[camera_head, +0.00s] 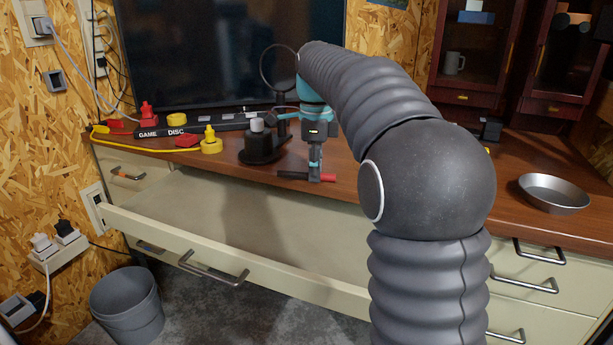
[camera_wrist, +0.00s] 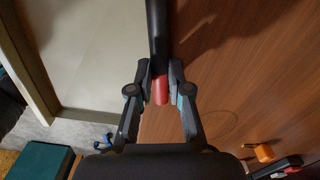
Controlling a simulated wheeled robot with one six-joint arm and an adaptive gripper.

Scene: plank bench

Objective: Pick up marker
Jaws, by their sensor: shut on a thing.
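The marker (camera_head: 292,175) has a long black body and a red end. It lies roughly level near the bench's front edge, above the open drawer's side. My gripper (camera_head: 315,176) points down and is shut on the marker near its red end. In the wrist view, the fingers (camera_wrist: 160,88) close on both sides of the red part, and the black body (camera_wrist: 157,35) runs up out of the picture. I cannot tell whether the marker touches the bench top or is just above it.
An open, empty-looking drawer (camera_head: 235,205) juts out below the bench (camera_head: 345,165). A black stand (camera_head: 262,146), yellow weight (camera_head: 211,143) and red pieces (camera_head: 187,141) stand left of my gripper. A dark screen (camera_head: 220,55) is behind. A metal bowl (camera_head: 553,192) sits far right; a grey bin (camera_head: 127,305) is on the floor.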

